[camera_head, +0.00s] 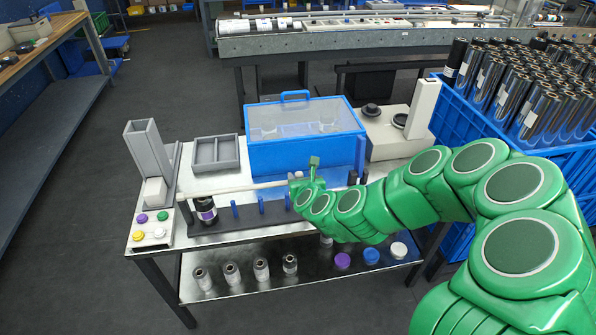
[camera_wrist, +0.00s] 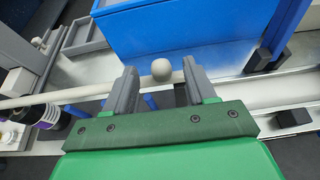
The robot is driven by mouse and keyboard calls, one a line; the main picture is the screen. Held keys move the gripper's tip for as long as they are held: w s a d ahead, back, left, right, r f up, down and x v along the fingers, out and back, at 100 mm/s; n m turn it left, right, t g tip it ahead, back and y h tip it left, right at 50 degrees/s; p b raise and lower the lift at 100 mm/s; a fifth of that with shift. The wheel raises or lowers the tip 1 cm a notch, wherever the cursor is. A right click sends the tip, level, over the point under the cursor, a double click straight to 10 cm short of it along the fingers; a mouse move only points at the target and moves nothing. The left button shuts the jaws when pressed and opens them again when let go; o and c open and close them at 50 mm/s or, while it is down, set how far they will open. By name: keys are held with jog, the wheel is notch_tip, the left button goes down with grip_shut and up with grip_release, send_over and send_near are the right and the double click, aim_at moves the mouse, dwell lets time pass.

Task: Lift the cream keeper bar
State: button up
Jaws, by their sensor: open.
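The cream keeper bar (camera_head: 245,187) is a long thin rod running level above the dark channel at the front of the wrapper table. In the wrist view the bar (camera_wrist: 60,95) comes in from the left and passes between my fingers. A round cream knob (camera_wrist: 161,70) on it shows between the two fingertips. My green gripper (camera_head: 307,180) is at the bar's right part; its grey fingers (camera_wrist: 160,85) are open, one on each side of the knob. I cannot tell whether they touch it. In the head view my gripper hides the bar's right end.
A blue box with a clear lid (camera_head: 306,118) stands just behind the bar. A grey upright holder (camera_head: 148,150) and a button panel (camera_head: 150,233) are at the left. A dark roll with a purple label (camera_head: 206,210) sits under the bar's left part. Blue pegs (camera_head: 261,204) stand below the bar.

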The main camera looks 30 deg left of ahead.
aim_at(299, 173)
jog(key=shift+x, duration=2.9)
jog(key=shift+r, duration=0.1)
grip_shut()
